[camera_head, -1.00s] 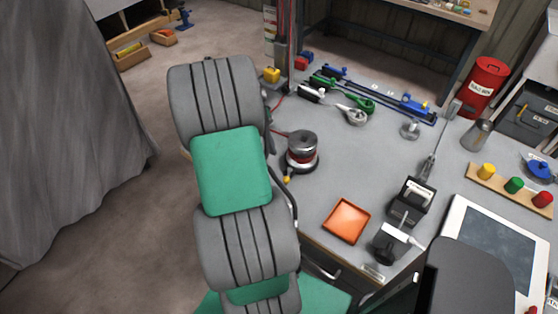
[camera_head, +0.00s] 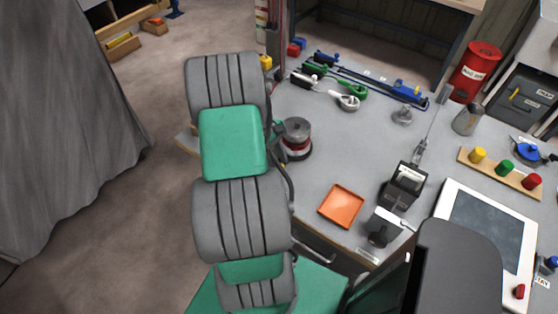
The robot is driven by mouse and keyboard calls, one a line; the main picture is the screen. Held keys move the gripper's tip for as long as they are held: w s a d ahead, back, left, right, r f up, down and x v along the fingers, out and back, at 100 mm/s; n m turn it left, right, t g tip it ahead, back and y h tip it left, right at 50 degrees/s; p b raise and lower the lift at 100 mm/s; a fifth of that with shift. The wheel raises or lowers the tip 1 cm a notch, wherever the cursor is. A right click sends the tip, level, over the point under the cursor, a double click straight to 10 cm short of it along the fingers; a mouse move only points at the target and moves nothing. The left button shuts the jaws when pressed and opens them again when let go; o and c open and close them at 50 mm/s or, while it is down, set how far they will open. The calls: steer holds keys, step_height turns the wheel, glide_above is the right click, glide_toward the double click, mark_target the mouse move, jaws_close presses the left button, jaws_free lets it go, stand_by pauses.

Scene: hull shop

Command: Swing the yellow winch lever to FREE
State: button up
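The winch-like drum (camera_head: 296,138) stands at the left edge of the grey bench top, just right of my arm. It is a grey spool with a red band on a dark round base. Its yellow lever does not show now; my arm covers the area at the drum's left. My gripper is not clearly visible. The grey and green links of my arm hide the end of it, so I cannot see its fingers or what they touch.
An orange tray (camera_head: 341,206) and a black boxy device (camera_head: 403,186) stand on the bench (camera_head: 340,140). Green and blue clamps (camera_head: 352,88) lie at the back. A red bin (camera_head: 476,71) and a board with coloured knobs (camera_head: 500,172) are at right. Open floor lies left.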

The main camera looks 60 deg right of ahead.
jaws_close()
steer(key=shift+w, duration=0.1)
stand_by(0.4)
steer(key=m+b, duration=0.1)
steer(key=w+m+y, duration=0.1)
steer(key=m, duration=0.1)
steer(key=w+m+y+b, duration=0.1)
steer(key=m, duration=0.1)
steer(key=shift+w+d+f+t+b, duration=0.2)
steer(key=shift+t+b, duration=0.1)
steer(key=shift+t, duration=0.1)
steer(key=m+b, duration=0.1)
steer(key=w+m+b, duration=0.1)
steer(key=m+b, duration=0.1)
steer(key=shift+w+d+f+t+y+b, duration=0.1)
steer(key=shift+d+t+y+b, duration=0.2)
steer(key=shift+t+y, duration=0.1)
steer(key=m+b, duration=0.2)
steer(key=shift+w+d+r+t+b, duration=0.25)
steer(key=shift+w+t+b, duration=0.05)
steer(key=shift+w, duration=0.05)
steer(key=shift+r, duration=0.1)
steer(key=shift+o, duration=1.3)
jaws_free()
steer(key=shift+y, duration=0.3)
